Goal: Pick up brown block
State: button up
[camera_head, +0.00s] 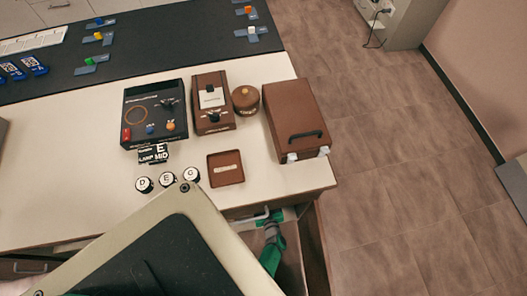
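Several brown things stand on the pale tabletop, and I cannot tell which one is the brown block. The largest is a brown box (293,108) with a black handle, upright at the table's right end, with small white pieces at its front edge. Left of it are a small round brown container (245,98) and a brown device (205,84) with a white label and a dark knob. A shallow square brown tray (226,177) lies nearer the front edge. My gripper is not in view.
A black device (139,119) with knobs, a black-and-white sign (153,154) and several round lettered pieces (167,180) stand left. A dark strip (160,42) with small coloured parts runs behind. A green item (272,249) is below the front edge. Floor right (400,150) is clear.

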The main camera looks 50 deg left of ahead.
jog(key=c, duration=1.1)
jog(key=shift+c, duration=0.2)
